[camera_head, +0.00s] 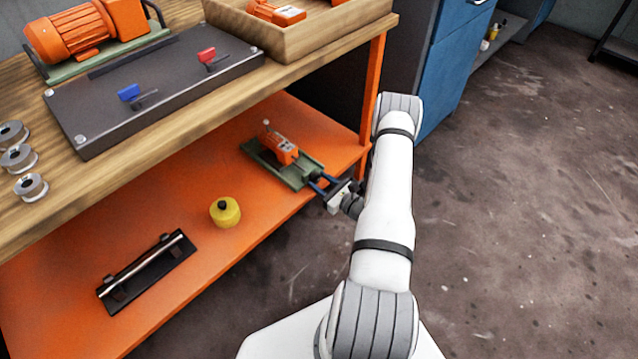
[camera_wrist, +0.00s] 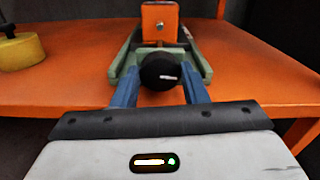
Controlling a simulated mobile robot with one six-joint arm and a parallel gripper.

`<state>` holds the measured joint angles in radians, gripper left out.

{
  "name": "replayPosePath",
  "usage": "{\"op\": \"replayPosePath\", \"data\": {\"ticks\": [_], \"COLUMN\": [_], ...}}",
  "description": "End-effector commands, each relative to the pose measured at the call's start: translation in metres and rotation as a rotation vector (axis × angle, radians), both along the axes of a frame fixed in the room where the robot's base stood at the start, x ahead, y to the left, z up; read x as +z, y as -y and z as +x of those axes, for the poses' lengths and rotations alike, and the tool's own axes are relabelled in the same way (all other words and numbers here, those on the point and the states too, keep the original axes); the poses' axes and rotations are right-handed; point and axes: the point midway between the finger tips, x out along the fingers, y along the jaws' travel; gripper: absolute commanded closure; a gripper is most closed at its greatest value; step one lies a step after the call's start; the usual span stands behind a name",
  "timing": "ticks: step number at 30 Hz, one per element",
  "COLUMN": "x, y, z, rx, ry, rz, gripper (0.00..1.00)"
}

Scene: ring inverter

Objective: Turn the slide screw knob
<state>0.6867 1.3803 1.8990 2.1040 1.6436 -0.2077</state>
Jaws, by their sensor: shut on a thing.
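The slide screw unit is a green base (camera_head: 262,158) with an orange block (camera_head: 283,149) on it, on the orange lower shelf. In the wrist view the black round knob (camera_wrist: 160,71) is at the near end of the green base (camera_wrist: 197,62), with the orange block (camera_wrist: 160,24) behind it. My gripper (camera_head: 318,182) reaches in from the right at the shelf's front edge. In the wrist view its two blue fingers (camera_wrist: 160,88) are on either side of the knob and shut on it. The exact finger contact is partly hidden by the knob.
A yellow cylinder (camera_head: 225,212) and a black holder with a metal rod (camera_head: 147,270) are on the orange lower shelf (camera_head: 70,262). The wooden bench top (camera_head: 180,120) overhangs the shelf. An orange leg (camera_head: 373,90) stands close to my arm. Open floor lies to the right.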

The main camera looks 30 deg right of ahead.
Motion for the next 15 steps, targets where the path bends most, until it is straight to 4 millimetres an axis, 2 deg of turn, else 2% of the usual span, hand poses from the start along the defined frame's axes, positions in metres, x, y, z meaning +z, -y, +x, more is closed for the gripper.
{"op": "replayPosePath", "data": {"ticks": [15], "x": [-0.0039], "y": [-0.0032], "z": [-0.0033], "rx": [0.003], "ry": [-0.172], "rz": [0.443], "gripper": [0.83]}}
